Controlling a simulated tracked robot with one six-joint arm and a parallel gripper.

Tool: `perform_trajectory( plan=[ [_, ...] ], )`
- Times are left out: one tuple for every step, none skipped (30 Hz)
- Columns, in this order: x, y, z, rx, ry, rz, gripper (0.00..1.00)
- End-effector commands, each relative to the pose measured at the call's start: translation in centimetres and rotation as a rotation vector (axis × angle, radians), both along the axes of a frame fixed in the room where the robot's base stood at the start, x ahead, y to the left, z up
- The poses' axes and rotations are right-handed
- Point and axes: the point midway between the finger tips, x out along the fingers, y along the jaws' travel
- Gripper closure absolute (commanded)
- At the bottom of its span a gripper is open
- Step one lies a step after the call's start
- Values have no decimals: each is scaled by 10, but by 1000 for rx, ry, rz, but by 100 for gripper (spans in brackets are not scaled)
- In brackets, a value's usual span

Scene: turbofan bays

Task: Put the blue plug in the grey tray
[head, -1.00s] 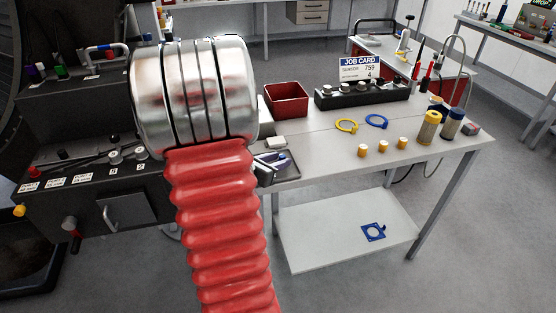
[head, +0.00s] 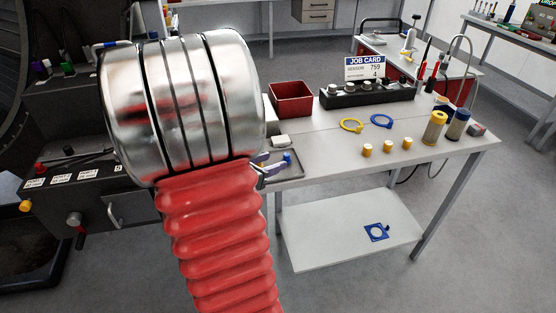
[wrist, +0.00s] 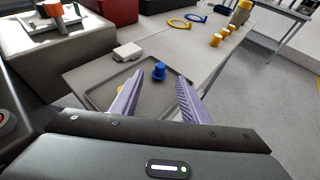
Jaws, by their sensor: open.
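The blue plug (wrist: 159,72) stands upright on the floor of the grey tray (wrist: 98,73), near its far side. It also shows small in the head view (head: 287,158), on the tray at the bench's left end. My gripper (wrist: 160,80) is open, its two purple fingers pointing toward the plug with a gap between them. The plug shows beyond the fingertips, and neither finger is seen touching it. In the head view my arm hides much of the tray, and only the fingertips (head: 264,168) show.
A white block (wrist: 127,52) lies at the tray's far side. A red bin (head: 291,99), black rack (head: 366,93), yellow ring (head: 351,125) and blue ring (head: 381,121) stand farther along the bench.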

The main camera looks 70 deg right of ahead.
Motion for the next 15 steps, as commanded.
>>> perform_trajectory(
  plan=[
    [4,7,3,-1,0,4,58],
    [5,11,5,0,-1,3,58],
    [7,15,7,-1,-2,3,58],
    [9,19,9,-1,-2,3,58],
    [10,22,10,-1,-1,4,58],
    [12,27,12,-2,-1,4,58],
    [13,31,14,-2,-1,4,58],
    [14,34,15,0,-1,3,58],
    [16,38,16,0,-1,3,58],
    [17,40,18,0,0,3,58],
    [17,42,19,0,0,3,58],
    [18,45,20,0,-1,2,58],
    [19,47,21,0,0,1,58],
    [19,48,21,0,0,1,58],
    [20,50,22,0,0,1,58]
  ],
)
